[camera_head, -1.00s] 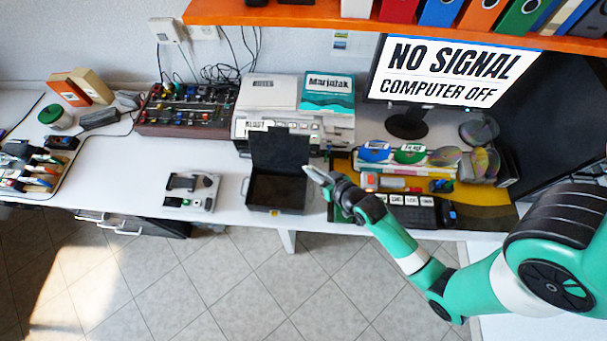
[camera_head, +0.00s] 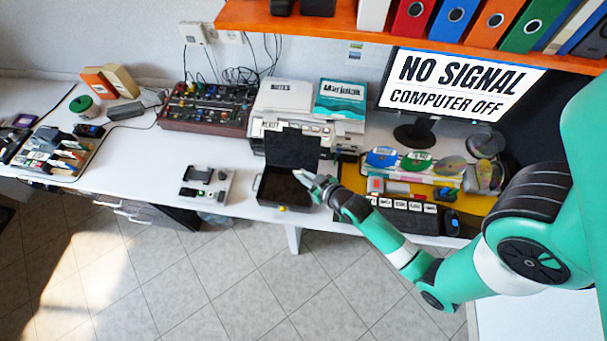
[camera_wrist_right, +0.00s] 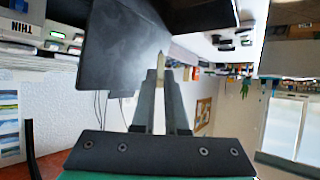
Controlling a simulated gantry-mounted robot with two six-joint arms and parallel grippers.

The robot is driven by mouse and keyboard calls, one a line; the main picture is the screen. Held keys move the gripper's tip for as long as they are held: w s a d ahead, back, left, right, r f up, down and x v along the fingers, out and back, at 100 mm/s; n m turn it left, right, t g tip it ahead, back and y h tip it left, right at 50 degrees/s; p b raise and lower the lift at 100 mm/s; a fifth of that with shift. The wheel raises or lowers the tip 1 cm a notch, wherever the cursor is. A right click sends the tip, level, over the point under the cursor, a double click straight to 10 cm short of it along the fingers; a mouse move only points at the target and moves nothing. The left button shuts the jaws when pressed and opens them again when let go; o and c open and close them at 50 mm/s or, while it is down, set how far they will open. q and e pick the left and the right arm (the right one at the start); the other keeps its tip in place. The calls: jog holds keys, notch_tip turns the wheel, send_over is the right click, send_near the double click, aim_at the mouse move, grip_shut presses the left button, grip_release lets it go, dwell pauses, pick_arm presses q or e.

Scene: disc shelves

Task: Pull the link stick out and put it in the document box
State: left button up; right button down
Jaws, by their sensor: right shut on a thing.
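The document box (camera_head: 283,192) is a black case on the table in the head view. Its lid (camera_head: 291,152) stands open at the back, and its inside looks empty. My right gripper (camera_head: 308,181) is at the box's right side, with its tip over the right part of the opening. In the right wrist view, the right gripper (camera_wrist_right: 160,73) is shut on a small pale, pointed thing, seemingly the link stick (camera_wrist_right: 161,59). Most of the stick is hidden between the fingers. The dark lid also shows there, left of the fingers (camera_wrist_right: 115,50). My left gripper is not in view.
Left of the box lies a pale board with dark parts (camera_head: 207,186). A printer (camera_head: 283,95) stands behind the box. The keyboard (camera_head: 408,216), yellow mat (camera_head: 482,204) and discs (camera_head: 416,163) are to the right. Bare table (camera_head: 140,160) lies farther left.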

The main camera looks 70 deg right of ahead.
notch_tip(320, 180, down, 6)
jog(key=b, duration=0.4)
jog(key=c, duration=0.9)
grip_release()
jog(key=shift+o, duration=0.2)
jog(key=shift+s+r, duration=0.1)
jog(key=p+v, duration=0.2)
jog(key=v, duration=0.9)
jog(key=shift+r+p, duration=0.15)
jog(key=shift+p, duration=0.25)
